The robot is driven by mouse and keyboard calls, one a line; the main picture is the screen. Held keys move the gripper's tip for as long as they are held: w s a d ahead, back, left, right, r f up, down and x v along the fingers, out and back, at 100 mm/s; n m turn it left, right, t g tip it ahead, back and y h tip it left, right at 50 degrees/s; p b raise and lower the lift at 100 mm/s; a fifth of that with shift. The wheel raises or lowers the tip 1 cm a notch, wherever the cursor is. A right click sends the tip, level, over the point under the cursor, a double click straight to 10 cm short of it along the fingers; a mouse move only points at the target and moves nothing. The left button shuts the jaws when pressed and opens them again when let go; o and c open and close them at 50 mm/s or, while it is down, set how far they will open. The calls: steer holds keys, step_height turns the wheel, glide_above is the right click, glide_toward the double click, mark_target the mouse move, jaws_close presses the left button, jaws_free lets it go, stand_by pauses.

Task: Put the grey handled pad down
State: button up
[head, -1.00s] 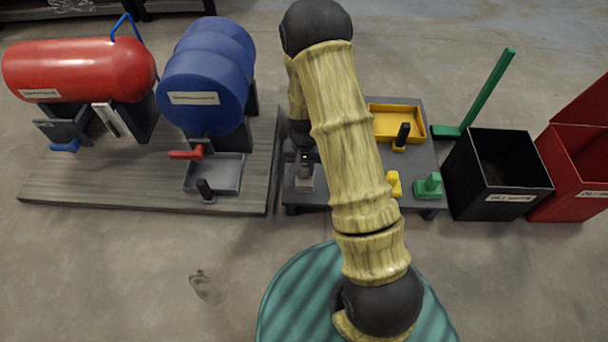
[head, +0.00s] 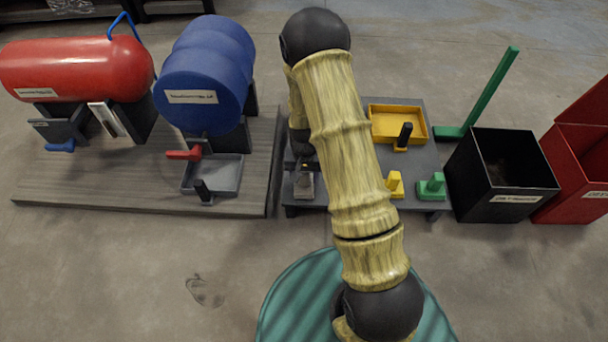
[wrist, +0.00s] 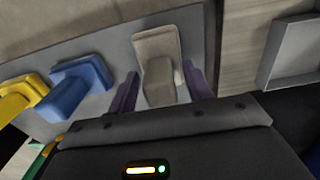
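The grey handled pad (wrist: 156,42) rests on the small dark grey table (wrist: 118,48) in the wrist view. Its handle (wrist: 159,82) points up toward my gripper. The pad also shows in the head view (head: 304,188), near the table's left front corner. My gripper (wrist: 160,72) has its two purple fingers spread, one on each side of the handle, with a gap visible on both sides. In the head view my arm hides most of the gripper.
A blue handled pad (wrist: 80,86) and a yellow one (head: 395,185) stand beside the grey pad, with a green one (head: 431,186) further right. A yellow tray (head: 398,122) is behind. A wooden platform (head: 105,190) with a grey tray (head: 228,178) lies left.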

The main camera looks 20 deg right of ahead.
step_height(320, 180, up, 12)
steer(key=p, duration=0.8)
steer(key=shift+f, duration=0.2)
steer(key=shift+r+p, duration=0.35)
steer(key=s+r+n+t, duration=0.1)
steer(key=s+r, duration=0.6)
steer(key=r, duration=0.3)
steer(key=s+r+n+t, duration=0.1)
steer(key=s+r+n, duration=0.1)
steer(key=s+r, duration=0.5)
step_height(320, 180, up, 3)
steer(key=shift+s+f+n+t, duration=0.1)
steer(key=shift+s+n+t, duration=0.05)
steer(key=shift+n+t, duration=0.15)
